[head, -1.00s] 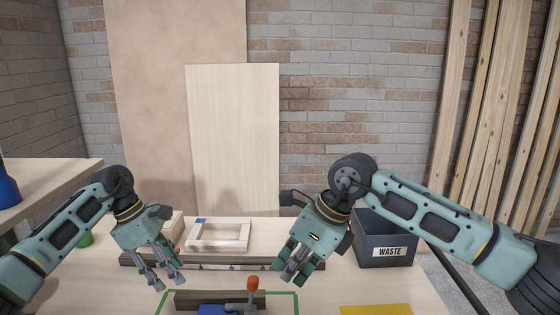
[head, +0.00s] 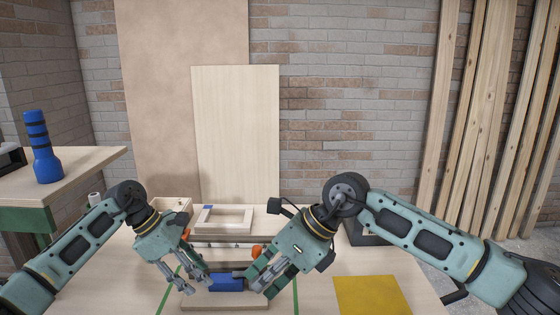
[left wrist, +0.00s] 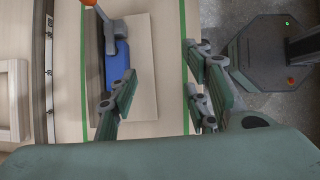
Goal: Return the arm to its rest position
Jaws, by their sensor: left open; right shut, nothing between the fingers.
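My left gripper (head: 196,282) is open and empty above the workbench, at the left of a blue block-like part (head: 226,284) on a pale wooden board (head: 225,301). The left wrist view shows its spread fingers (left wrist: 162,88) over the board's edge and a green tape line, with the blue part (left wrist: 118,68) beyond the left finger. My right gripper (head: 262,284) is shut and empty, pointing down just right of the blue part. Its fingers partly cover the bench behind.
An orange-knobbed clamp (head: 256,251) stands close to the right gripper. A light wooden frame (head: 222,230) lies at the back. A yellow sheet (head: 370,295) lies at right. The dark waste bin (head: 362,234) is mostly hidden by my right arm. A blue flask-shaped object (head: 44,160) stands on the left table.

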